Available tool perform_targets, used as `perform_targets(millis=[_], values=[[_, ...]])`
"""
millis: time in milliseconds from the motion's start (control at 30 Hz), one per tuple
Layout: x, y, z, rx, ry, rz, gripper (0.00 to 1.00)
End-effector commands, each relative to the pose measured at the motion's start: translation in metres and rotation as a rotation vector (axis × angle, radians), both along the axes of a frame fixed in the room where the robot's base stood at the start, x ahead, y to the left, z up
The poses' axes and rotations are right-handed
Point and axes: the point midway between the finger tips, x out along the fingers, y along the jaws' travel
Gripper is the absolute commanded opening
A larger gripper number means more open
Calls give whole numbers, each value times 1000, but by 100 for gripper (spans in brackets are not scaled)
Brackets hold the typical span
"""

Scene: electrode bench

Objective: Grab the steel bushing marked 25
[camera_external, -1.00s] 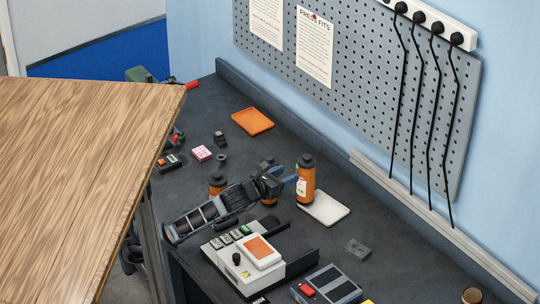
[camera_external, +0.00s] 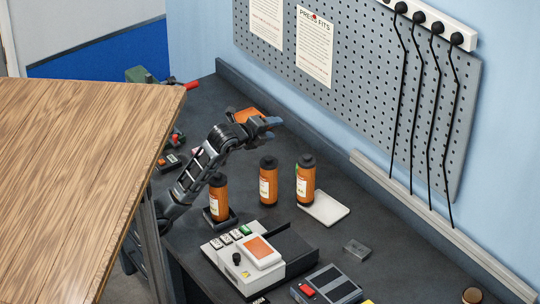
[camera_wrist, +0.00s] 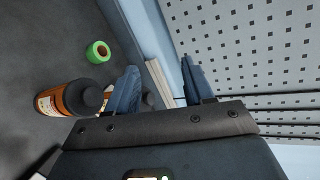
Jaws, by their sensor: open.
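I cannot make out a steel bushing marked 25 in either current view; no marking of that kind is legible. My gripper (camera_external: 272,128) is raised over the back part of the bench, beside the orange tray (camera_external: 246,114) and partly in front of it. In the wrist view my gripper (camera_wrist: 160,86) shows two blue-grey fingers spread apart, with no object held between them. A small dark shape lies beyond the left finger, too unclear to name. My arm covers the bench area where small dark parts lay earlier.
Three orange bottles with dark caps, left (camera_external: 218,198), middle (camera_external: 268,181) and right (camera_external: 306,180), stand upright below my gripper. A white pad (camera_external: 326,208), a press-like device (camera_external: 250,258) and a grey block (camera_external: 357,249) are nearer. The pegboard (camera_external: 400,80) rises behind.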

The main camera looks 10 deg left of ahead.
Motion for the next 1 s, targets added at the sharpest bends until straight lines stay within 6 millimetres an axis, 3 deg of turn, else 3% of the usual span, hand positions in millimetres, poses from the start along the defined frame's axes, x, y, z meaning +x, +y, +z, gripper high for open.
perform_targets(millis=[500,1000], values=[[65,76,-7,-1035,889,528,52],[101,155,-4,-2013,1693,1124,52]])
